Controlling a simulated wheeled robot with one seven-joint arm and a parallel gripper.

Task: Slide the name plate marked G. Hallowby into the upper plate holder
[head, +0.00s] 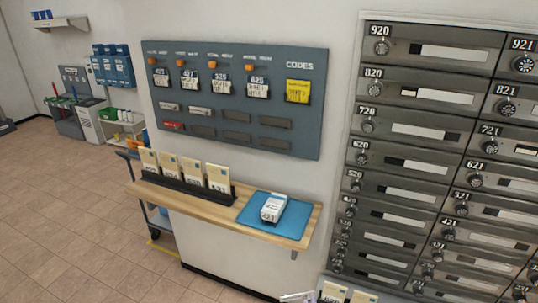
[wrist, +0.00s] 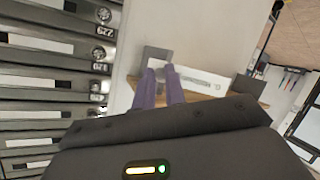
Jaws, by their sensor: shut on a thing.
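My gripper (wrist: 160,70) shows in the wrist view with two purple fingers closed on a white name plate (wrist: 205,82). The plate sticks out to the right of the fingers. Its dark lettering appears upside down and is too small to read surely. A dark grey block (wrist: 157,54) shows just beyond the fingertips, and another dark block (wrist: 248,87) shows past the plate's right end. I cannot tell whether either is a plate holder or touches the plate. I cannot make out my gripper or the upper plate holder surely in the head view.
A bank of grey mailboxes (head: 410,130) fills the right of the head view. A blue-grey codes board (head: 225,70) hangs above a wooden shelf (head: 165,197) with a card rack (head: 170,181) and a blue mat (head: 260,216). Tiled floor (head: 60,220) is clear at left.

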